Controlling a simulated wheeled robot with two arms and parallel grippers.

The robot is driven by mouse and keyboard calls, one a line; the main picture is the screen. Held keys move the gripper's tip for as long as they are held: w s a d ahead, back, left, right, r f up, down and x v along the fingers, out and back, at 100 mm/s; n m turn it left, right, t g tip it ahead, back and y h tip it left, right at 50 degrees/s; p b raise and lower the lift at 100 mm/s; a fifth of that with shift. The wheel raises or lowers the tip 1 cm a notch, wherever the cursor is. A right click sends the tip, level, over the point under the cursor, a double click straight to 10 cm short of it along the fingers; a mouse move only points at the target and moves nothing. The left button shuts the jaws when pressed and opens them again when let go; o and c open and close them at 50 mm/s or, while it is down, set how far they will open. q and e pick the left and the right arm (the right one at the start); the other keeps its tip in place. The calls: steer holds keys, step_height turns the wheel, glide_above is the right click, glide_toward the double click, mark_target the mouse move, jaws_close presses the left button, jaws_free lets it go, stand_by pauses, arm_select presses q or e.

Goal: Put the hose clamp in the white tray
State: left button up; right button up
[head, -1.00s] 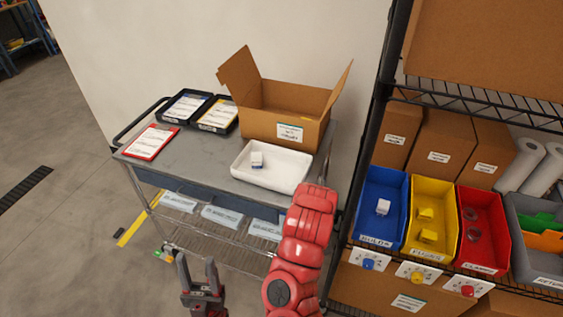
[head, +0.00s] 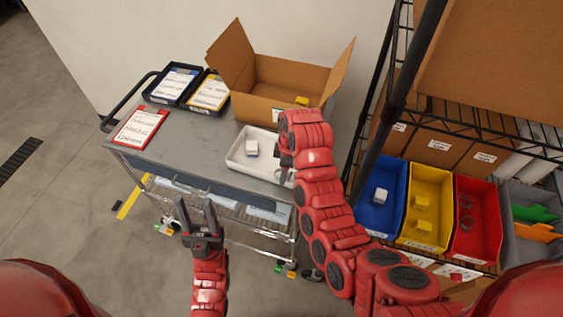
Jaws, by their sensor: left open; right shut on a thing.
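The white tray (head: 237,162) lies on the grey cart top with a small white block (head: 252,148) in it. My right gripper (head: 286,172) points down at the tray's right part, partly hidden by its own red wrist. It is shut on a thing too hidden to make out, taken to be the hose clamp. I cannot tell whether it touches the tray. Other ring-shaped clamps (head: 467,222) lie in the red bin (head: 482,245) on the rack. My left gripper (head: 195,207) is open and empty in front of the cart, below its top.
An open cardboard box (head: 255,108) stands behind the tray, with a yellow part (head: 302,101) inside. Two dark trays with papers and a red clipboard (head: 138,128) lie on the cart's left. Blue (head: 372,222) and yellow (head: 420,238) bins stand on the rack at the right.

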steer(key=w+b, duration=0.2)
steer(key=b, duration=0.1)
steer(key=w+f+b, duration=0.1)
steer(key=w+b, duration=0.2)
steer(key=shift+w+a+f, duration=0.15)
steer(key=shift+f, duration=0.05)
steer(key=shift+w+r+b, duration=0.3)
steer(key=shift+w+b, duration=0.1)
steer(key=shift+w, duration=1.1)
steer(key=shift+w+f, duration=0.1)
steer(key=shift+f, duration=0.05)
step_height(320, 180, down, 2)
steer(key=shift+p, duration=0.5)
steer(key=shift+f, duration=0.55)
steer(key=shift+f, duration=0.1)
